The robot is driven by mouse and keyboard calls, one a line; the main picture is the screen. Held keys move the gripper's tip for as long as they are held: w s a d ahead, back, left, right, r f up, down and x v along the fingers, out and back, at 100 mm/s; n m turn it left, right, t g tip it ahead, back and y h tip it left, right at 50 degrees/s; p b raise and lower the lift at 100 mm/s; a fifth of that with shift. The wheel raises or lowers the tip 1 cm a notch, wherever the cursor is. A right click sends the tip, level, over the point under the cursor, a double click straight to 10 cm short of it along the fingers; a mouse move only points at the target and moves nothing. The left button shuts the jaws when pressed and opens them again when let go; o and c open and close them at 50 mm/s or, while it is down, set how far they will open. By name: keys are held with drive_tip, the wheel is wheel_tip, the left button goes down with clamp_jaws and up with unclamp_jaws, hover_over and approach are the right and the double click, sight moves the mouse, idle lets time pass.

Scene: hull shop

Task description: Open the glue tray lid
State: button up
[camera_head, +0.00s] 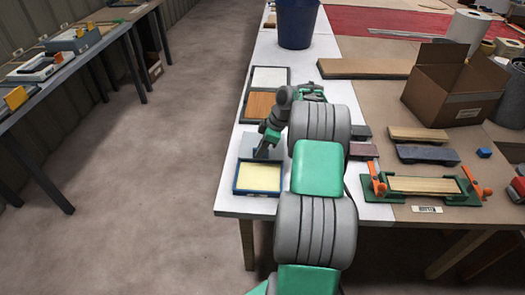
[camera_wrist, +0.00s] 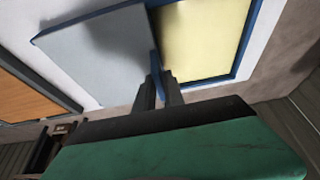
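The glue tray (camera_head: 236,190) is a blue-rimmed tray with a pale yellow inside, near the front left corner of the white table. Its yellow inside shows uncovered, and its blue rim is also in the wrist view (camera_wrist: 243,45). The grey lid (camera_head: 246,146) stands open at the tray's far side; in the wrist view it is a flat grey panel (camera_wrist: 95,52) with blue edges. My gripper (camera_wrist: 159,88) has its dark fingers close together, with a narrow blue edge piece of the lid between them. In the head view my gripper (camera_head: 263,150) is partly hidden by my arm.
Behind the tray lie an orange-brown panel (camera_head: 259,105) and a white panel (camera_head: 269,77) in dark frames. A blue bin (camera_head: 297,25) stands farther back. To the right are an open cardboard box (camera_head: 455,85) and a green clamp jig (camera_head: 425,197). The left floor is clear.

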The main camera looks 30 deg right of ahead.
drive_tip(key=o, duration=0.3)
drive_tip(key=v, duration=0.7)
drive_tip(key=shift+s+d+r, duration=0.1)
drive_tip(key=shift+d+r, duration=0.1)
drive_tip(key=shift+r, duration=0.15)
